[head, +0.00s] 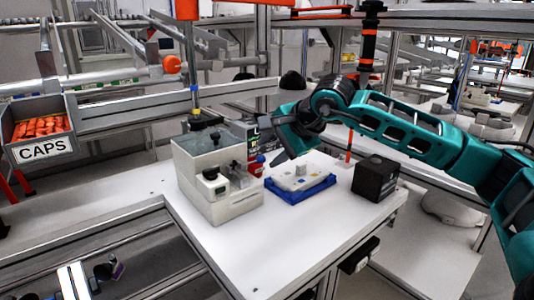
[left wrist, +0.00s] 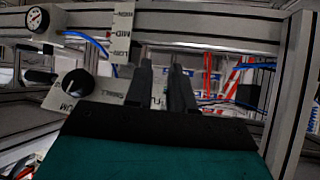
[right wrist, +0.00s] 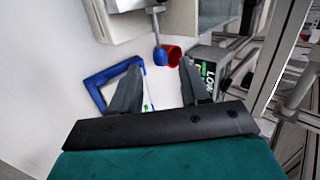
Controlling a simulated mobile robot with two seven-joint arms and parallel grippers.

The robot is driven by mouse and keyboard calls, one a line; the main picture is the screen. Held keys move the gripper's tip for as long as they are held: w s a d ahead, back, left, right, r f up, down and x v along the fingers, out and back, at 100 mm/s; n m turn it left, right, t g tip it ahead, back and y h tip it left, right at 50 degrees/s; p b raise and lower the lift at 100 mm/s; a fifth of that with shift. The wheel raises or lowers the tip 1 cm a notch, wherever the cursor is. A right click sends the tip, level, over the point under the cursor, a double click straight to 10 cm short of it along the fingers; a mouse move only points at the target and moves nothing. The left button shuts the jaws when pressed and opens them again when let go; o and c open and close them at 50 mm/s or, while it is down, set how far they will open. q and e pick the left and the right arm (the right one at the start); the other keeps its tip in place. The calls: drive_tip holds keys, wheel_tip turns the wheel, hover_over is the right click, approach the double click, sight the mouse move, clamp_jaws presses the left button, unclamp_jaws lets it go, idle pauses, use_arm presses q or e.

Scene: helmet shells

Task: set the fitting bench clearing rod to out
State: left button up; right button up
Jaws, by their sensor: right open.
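The fitting bench unit is a pale grey box-shaped machine (head: 215,178) on the white bench, with a black knob on top. A short metal rod with a blue end (right wrist: 159,54) projects from it, beside a red cup-like part (right wrist: 171,55). I take this as the clearing rod, but no label on it is readable. My right gripper (head: 268,140) is by the machine's right side. Its fingers (right wrist: 160,67) are apart and empty, with the blue end just beyond the gap. My left gripper (left wrist: 161,65) is open and empty, outside the head view.
A blue tray (head: 301,192) with a white part and a black box (head: 376,178) stand right of the machine. A CAPS bin (head: 40,128) is at left. The bench front is clear.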

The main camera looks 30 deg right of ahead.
sight(253, 162)
drive_tip(key=shift+x, duration=1.4)
drive_tip(key=shift+c, duration=0.3)
clamp_jaws()
